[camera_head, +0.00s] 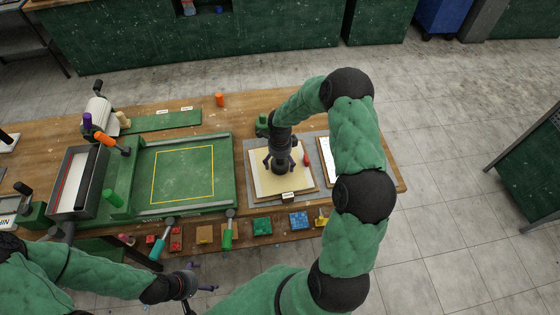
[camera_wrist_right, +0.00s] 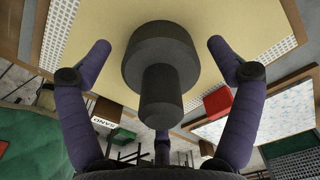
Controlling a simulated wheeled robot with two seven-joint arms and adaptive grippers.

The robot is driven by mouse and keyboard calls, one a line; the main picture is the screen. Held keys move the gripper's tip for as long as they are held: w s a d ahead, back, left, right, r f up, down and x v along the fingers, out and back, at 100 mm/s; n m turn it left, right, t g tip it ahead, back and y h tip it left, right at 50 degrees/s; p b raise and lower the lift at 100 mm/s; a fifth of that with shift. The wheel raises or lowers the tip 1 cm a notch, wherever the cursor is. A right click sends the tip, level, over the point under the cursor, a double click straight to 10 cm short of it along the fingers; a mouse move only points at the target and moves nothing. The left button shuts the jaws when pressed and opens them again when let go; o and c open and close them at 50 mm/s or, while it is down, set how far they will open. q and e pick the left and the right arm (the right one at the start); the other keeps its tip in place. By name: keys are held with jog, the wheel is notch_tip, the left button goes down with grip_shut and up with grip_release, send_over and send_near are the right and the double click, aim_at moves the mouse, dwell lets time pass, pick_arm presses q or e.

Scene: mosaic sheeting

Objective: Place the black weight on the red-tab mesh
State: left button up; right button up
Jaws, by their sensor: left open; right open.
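The black weight (camera_wrist_right: 160,60), a wide disc with a narrower knob, is in the right wrist view against a pale yellow sheet (camera_wrist_right: 110,25). My right gripper (camera_wrist_right: 155,55) is open, its purple fingers on either side of the weight and apart from it. In the head view my right gripper (camera_head: 280,163) is over the yellow sheet and largely hides the weight. A mesh (camera_wrist_right: 60,20) shows as perforated strips around the sheet. A red tab (camera_wrist_right: 218,102) is at its edge; it also shows in the head view (camera_head: 306,158). My left gripper (camera_head: 198,288) is open and empty at the front left.
A green tray with a yellow outline (camera_head: 184,172) lies left of the sheet. Small coloured blocks and tools line the table's front edge, including a blue block (camera_head: 299,220). An orange cylinder (camera_head: 219,100) stands at the back. A white sheet (camera_head: 325,160) lies right of the mesh.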

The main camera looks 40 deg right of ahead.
notch_tip(320, 180, up, 12)
jog(key=shift+r+b, duration=0.1)
jog(key=shift+b, duration=0.2)
